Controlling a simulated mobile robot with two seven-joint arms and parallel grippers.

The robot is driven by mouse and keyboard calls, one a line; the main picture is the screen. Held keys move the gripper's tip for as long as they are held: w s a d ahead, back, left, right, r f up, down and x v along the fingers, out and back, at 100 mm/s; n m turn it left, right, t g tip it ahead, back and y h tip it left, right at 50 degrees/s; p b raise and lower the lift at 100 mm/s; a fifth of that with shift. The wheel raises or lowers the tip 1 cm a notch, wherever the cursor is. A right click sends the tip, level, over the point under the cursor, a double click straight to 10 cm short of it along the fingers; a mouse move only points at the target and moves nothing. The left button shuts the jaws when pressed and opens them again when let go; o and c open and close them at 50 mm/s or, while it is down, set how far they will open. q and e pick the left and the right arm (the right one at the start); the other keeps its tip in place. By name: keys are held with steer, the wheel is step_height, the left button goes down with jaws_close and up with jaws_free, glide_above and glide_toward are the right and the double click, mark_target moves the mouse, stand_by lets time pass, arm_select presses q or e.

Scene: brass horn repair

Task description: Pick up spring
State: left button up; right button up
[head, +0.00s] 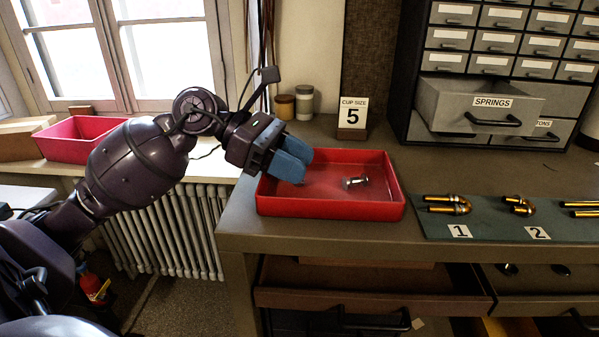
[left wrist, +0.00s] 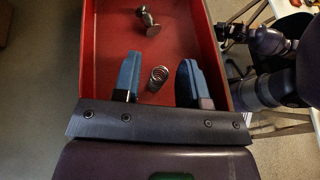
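The spring (left wrist: 158,76) is a small metal coil in the red tray (left wrist: 92,50), seen in the left wrist view between my left gripper's two blue fingers. My left gripper (left wrist: 158,80) is open, with a gap on each side of the spring. In the head view my left gripper (head: 288,163) hangs over the left part of the red tray (head: 330,207), and its fingers hide the spring there. A silver metal piece (head: 354,182) lies in the same tray, apart from the gripper; it also shows in the left wrist view (left wrist: 148,21). My right gripper is not in view.
A "CUP SIZE 5" card (head: 353,114) stands behind the tray. To the right, a green mat (head: 487,222) holds brass tubes. An open drawer labelled SPRINGS (head: 455,106) juts from the cabinet. A second red tray (head: 77,140) sits by the window.

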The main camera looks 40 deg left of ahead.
arm_select(q)
jaws_close()
